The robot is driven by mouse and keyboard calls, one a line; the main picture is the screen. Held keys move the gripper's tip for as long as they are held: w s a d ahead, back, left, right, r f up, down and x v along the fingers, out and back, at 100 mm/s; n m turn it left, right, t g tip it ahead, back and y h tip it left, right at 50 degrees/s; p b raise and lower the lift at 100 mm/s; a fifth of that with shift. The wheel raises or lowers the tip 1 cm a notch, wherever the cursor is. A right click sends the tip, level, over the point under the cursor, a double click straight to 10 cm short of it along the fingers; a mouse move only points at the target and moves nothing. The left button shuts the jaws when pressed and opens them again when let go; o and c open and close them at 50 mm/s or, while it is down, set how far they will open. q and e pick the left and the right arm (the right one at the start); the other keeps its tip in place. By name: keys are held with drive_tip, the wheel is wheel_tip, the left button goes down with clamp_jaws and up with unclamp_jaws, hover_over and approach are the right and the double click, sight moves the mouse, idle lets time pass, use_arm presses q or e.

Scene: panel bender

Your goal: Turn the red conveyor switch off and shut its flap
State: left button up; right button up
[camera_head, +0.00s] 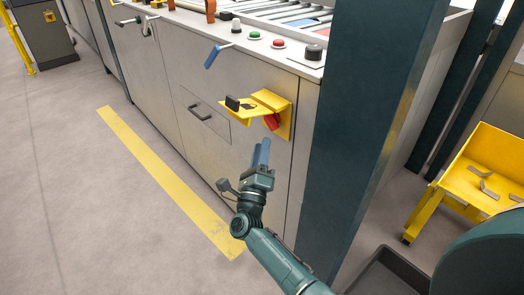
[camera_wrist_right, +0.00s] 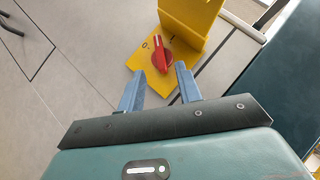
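The red conveyor switch (camera_head: 271,122) is a knob on a yellow plate on the machine's front panel. In the right wrist view the red knob (camera_wrist_right: 161,55) stands roughly upright, with a 0 mark to its left and an I mark at its upper right. Its yellow flap (camera_head: 240,113) is open and sticks out from the plate, with a black handle (camera_head: 232,103). My right gripper (camera_head: 264,146) is just below the switch. In the wrist view its blue fingers (camera_wrist_right: 160,72) are open, apart and empty, pointing at the knob. My left gripper is not in view.
A drawer handle (camera_head: 199,112) sits left of the flap, and a blue-gripped lever (camera_head: 214,55) is above. A dark post (camera_head: 365,120) stands close on the right. A yellow tray stand (camera_head: 480,165) is farther right. The floor at left is clear.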

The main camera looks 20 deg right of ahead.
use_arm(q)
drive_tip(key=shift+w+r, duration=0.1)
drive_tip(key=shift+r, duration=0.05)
